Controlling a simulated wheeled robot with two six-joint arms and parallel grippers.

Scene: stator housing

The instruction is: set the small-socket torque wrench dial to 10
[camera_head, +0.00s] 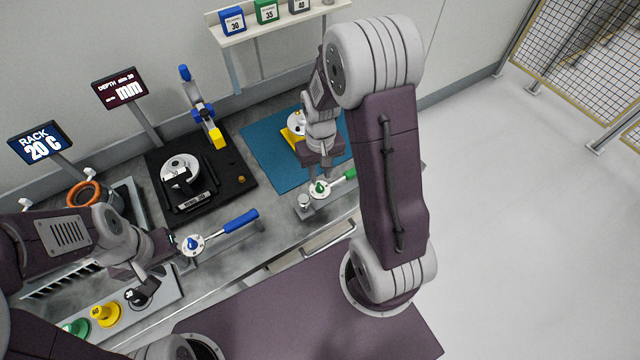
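Two torque wrenches lie near the front edge of the bench. One has a blue handle (240,221) and a round white dial with a blue knob (192,244). The other has a green handle (343,177) and a white dial with a green knob (319,188). I cannot read the dial settings or tell which wrench has the small socket. My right gripper (320,172) points down just above the green-knobbed dial; contact is unclear. My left gripper (162,268) is just left of the blue-knobbed dial, apart from its handle; its fingers are small and partly hidden.
A black fixture (242,160) holds a round white part. A blue mat (262,150) lies behind my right gripper. A front-left tray (165,297) holds green, yellow and black pieces. Screens (40,142) stand at the back left. A shelf (270,28) carries numbered boxes.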

